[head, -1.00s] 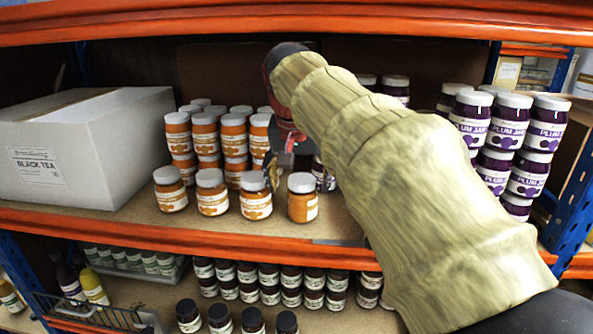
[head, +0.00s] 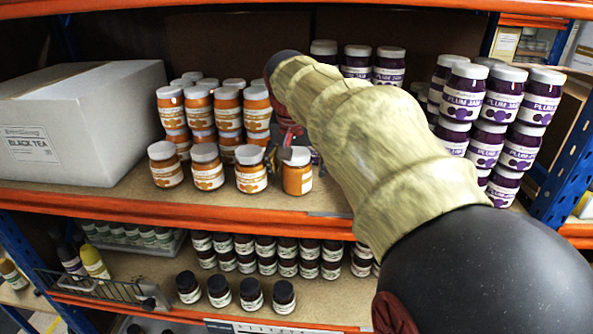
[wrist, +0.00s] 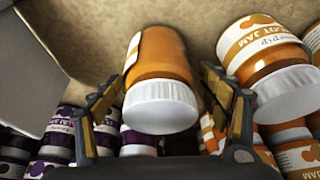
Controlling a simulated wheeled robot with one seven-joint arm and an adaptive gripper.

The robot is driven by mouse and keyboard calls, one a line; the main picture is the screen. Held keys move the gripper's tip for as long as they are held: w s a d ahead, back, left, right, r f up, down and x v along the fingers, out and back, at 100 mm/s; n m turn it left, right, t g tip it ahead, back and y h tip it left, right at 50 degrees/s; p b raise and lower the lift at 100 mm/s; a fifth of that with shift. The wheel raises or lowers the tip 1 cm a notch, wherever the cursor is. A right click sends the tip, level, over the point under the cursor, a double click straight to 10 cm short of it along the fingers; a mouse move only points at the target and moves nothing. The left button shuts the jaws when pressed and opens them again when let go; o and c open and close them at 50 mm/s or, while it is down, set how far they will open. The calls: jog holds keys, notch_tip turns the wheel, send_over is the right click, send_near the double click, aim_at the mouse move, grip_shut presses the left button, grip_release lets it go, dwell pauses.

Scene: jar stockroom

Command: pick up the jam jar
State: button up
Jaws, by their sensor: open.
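The apricot jam jar (head: 297,178), orange with a white lid, stands at the right end of the front row on the middle shelf. My gripper (head: 287,140) is at this jar, partly hidden behind my forearm. In the wrist view the jar (wrist: 163,60) appears between the two open fingers of my gripper (wrist: 160,82), lid towards the camera. Whether either finger touches it I cannot tell. Another apricot jar (wrist: 262,55) stands close outside the right finger. Several more apricot jars (head: 208,170) stand left and behind in the head view.
Plum jam jars (head: 462,105) are stacked at the right, with more behind my arm. A white Black Tea box (head: 80,120) stands at the left. The orange shelf edge (head: 180,210) runs in front; another beam (head: 300,5) crosses above. Dark jars (head: 250,293) fill the lower shelf.

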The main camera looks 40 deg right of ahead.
aim_at(297, 149)
jog(key=shift+c, duration=0.9)
jog(key=c, duration=1.6)
jog(key=shift+r, duration=0.1)
jog(key=shift+c, duration=0.6)
jog(key=shift+r, duration=0.15)
jog(key=shift+r+p, duration=0.6)
notch_tip(297, 149, up, 2)
jog(key=shift+r+p, duration=0.15)
jog(key=shift+p, duration=0.65)
jog(key=s+a+r, duration=0.1)
jog(key=r, duration=0.1)
jog(key=a+r+p, duration=0.1)
jog(key=a, duration=0.1)
jog(key=s+a+r+p, duration=0.1)
jog(key=r, duration=0.1)
jog(key=shift+s+a+r, duration=0.25)
jog(key=shift+s+r, duration=0.05)
jog(key=shift+r, duration=0.05)
jog(key=s+a+r, duration=0.3)
jog(key=s+a, duration=0.1)
jog(key=a, duration=0.3)
jog(key=shift+s+a+r, duration=0.25)
jog(key=shift+s, duration=0.1)
jog(key=shift+d, duration=0.1)
